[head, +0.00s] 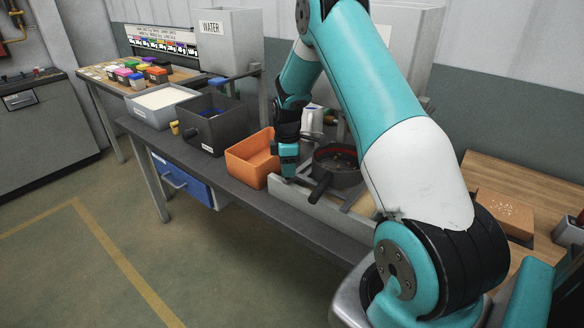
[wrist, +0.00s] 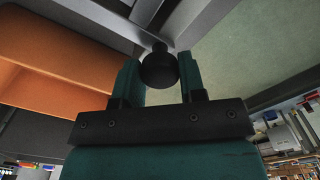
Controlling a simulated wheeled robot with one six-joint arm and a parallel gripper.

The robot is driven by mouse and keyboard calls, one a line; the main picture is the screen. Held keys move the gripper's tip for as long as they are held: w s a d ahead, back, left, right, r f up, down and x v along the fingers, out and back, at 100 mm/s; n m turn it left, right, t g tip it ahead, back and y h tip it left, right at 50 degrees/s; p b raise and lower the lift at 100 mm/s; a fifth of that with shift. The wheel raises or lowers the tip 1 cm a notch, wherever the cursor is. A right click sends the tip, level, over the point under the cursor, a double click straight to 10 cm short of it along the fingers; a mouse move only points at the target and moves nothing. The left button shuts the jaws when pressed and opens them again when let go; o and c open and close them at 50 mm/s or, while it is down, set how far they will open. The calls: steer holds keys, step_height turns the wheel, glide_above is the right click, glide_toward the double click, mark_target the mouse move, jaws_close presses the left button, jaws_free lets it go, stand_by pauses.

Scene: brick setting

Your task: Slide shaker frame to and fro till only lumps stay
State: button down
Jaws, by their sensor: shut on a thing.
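The shaker frame (head: 352,197) is a set of grey rails on the dark bench, right of the orange bin. A round dark sieve (head: 338,177) with a red inner rim sits on it, and grey material with lumps shows inside. A black handle (head: 320,186) sticks out from it toward the front. My gripper (head: 287,176) points down between the orange bin and the sieve. In the wrist view my gripper (wrist: 160,78) has its two teal fingers shut on a black knob (wrist: 158,70), which joins a grey bar.
The orange bin (head: 246,165) is close on the left of my gripper. A dark bin (head: 214,136) and a pale tray (head: 160,96) stand farther left. A WATER tank (head: 229,50) stands behind. A wooden table (head: 515,175) is at the right.

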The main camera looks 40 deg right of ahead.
steer(key=c, duration=0.7)
jaws_free()
steer(key=shift+w, duration=0.1)
step_height(320, 180, up, 18)
steer(key=b, duration=0.2)
steer(key=shift+f, duration=0.25)
